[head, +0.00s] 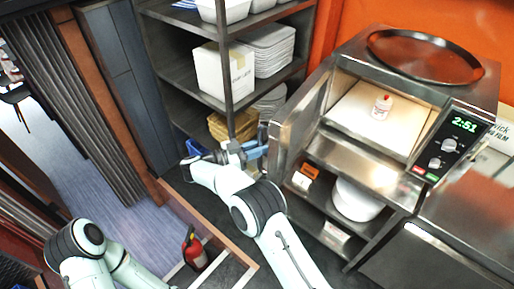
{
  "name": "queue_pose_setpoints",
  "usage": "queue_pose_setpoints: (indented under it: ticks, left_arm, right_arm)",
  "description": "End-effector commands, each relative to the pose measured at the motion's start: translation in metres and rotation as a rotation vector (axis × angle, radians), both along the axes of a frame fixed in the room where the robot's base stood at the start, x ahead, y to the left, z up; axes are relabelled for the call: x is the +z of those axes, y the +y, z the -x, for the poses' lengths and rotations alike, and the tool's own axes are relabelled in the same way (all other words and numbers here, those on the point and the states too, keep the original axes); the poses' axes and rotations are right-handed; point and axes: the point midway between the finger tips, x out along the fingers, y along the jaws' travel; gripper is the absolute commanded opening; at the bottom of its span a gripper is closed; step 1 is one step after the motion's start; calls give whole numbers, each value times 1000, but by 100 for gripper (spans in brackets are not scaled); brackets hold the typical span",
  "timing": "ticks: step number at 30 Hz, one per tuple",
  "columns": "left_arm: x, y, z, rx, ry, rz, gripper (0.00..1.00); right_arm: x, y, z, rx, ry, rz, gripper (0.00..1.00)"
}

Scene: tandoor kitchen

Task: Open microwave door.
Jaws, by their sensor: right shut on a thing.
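The microwave (372,172) stands on a metal shelf unit at the right. Its door (303,108) is swung open to the left, and the lit cavity shows a small white bottle with a red label (382,106) inside. A control panel with a green clock (463,124) is on its right side. My right gripper (262,147) is at the outer edge of the door, shut on what looks like the door handle, which is mostly hidden by the fingers. My left arm shows at the lower left; its gripper is out of the picture.
A dark shelf rack (182,72) with boxes and stacked trays stands behind my right gripper. A round pan (424,56) lies on top of the microwave. A white tub (355,200) sits on the shelf below. A red fire extinguisher (194,249) stands on the floor.

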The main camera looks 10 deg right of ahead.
Motion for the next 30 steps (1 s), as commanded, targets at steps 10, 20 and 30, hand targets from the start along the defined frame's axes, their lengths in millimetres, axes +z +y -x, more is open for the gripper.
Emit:
queue_pose_setpoints:
  ticks: [10,20,30]
  left_arm:
    - [1,0,-1,0,-1,0,43]
    - [0,0,1,0,0,0,43]
    - [0,0,0,0,0,0,43]
  right_arm:
    - [3,-5,-2,-5,-8,5,40]
    - [1,30,4,-1,-7,4,40]
    - [3,103,18,-3,-11,5,40]
